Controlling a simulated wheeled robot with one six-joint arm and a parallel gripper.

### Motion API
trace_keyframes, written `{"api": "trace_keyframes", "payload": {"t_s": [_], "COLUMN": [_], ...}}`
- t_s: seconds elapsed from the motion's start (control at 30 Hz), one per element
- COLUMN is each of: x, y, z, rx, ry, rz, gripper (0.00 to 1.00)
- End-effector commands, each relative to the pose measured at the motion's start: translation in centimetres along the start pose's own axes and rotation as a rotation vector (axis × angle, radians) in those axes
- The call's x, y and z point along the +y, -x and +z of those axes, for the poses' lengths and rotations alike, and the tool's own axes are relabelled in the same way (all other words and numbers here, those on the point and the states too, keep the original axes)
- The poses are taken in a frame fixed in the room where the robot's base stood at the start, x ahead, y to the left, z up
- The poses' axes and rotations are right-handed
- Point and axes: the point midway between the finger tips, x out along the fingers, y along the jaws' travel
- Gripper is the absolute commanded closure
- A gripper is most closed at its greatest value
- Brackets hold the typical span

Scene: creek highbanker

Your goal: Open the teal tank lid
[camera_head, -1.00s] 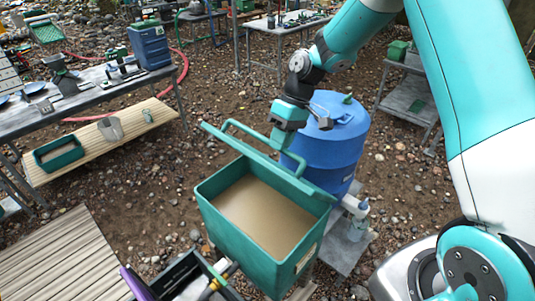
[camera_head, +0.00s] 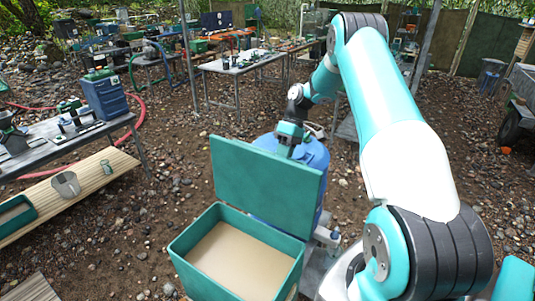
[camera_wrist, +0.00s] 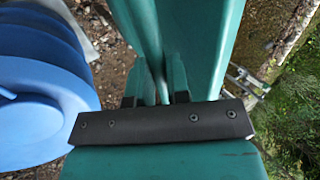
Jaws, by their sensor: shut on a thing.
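The teal tank (camera_head: 238,252) stands open in the lower middle of the head view, with murky tan liquid inside. Its teal lid (camera_head: 265,185) stands steeply raised along the back rim, its flat inner face toward the head camera. My gripper (camera_head: 291,140) is behind the lid's upper edge, its fingertips hidden there. In the wrist view, the dark fingers of my gripper (camera_wrist: 157,92) are closed around the teal handle (camera_wrist: 162,70), beside the lid panel (camera_wrist: 205,45).
A blue barrel (camera_head: 313,155) stands close behind the lid; it also fills the left of the wrist view (camera_wrist: 40,110). A bench (camera_head: 60,140) and plank (camera_head: 90,190) lie to the left. Gravel ground (camera_head: 150,230) is open between them and the tank.

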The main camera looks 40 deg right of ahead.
Motion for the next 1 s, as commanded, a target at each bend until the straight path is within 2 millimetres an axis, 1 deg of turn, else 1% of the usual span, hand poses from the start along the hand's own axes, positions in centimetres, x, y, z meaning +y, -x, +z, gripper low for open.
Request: {"api": "trace_keyframes", "payload": {"t_s": [0.1,0.23,0.63,0.67,0.7,0.73,0.77,1.0], "x": [0.9,1.4,1.5,1.5,1.5,1.5,1.5,1.4], "y": [-0.1,0.0,-0.1,-0.1,-0.1,-0.1,0.0,0.2], "z": [0.7,0.9,0.9,0.9,0.9,0.9,0.9,0.8], "rx": [0.000,0.002,0.000,-0.001,-0.001,0.000,0.000,0.003], "ry": [-0.013,-0.017,-0.017,-0.017,-0.017,-0.016,-0.016,-0.014], "rz": [-0.031,-0.044,-0.050,-0.050,-0.050,-0.049,-0.048,-0.044], "gripper": [1.00,1.00,1.00,0.79,0.70,0.63,0.58,0.58]}}
